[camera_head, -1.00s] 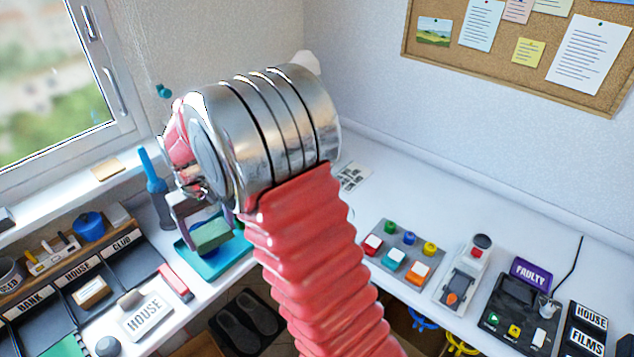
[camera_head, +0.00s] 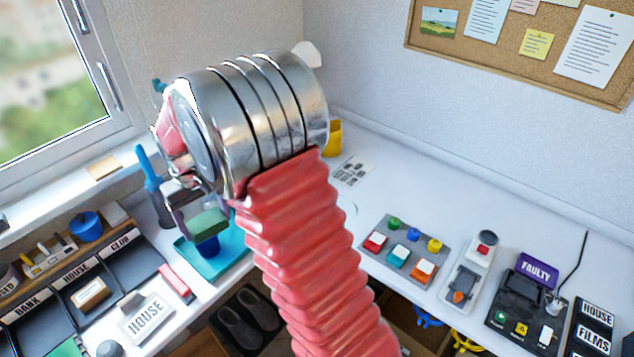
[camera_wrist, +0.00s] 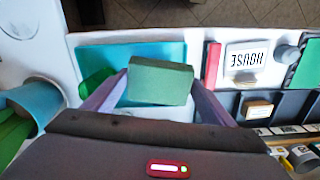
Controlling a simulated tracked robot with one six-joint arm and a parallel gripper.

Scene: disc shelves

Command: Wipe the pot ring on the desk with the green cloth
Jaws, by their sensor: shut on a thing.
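My gripper (camera_wrist: 155,100) is shut on the green cloth (camera_wrist: 160,82), which looks like a thick folded block between the two fingers. In the head view the cloth (camera_head: 208,222) hangs over the teal tray (camera_head: 232,258) on the left part of the desk. The tray also shows behind the cloth in the wrist view (camera_wrist: 105,58). A dark blue thing shows just under the cloth in the head view. A faint curved line on the white desk (camera_head: 349,208), right beside my arm, may be part of the pot ring; my arm hides the rest.
A blue bottle-like thing (camera_head: 148,170) stands left of the tray. A red bar (camera_head: 177,283) and a HOUSE card (camera_head: 147,320) lie nearby. A button panel (camera_head: 403,250) and a FAULTY device (camera_head: 525,300) stand right.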

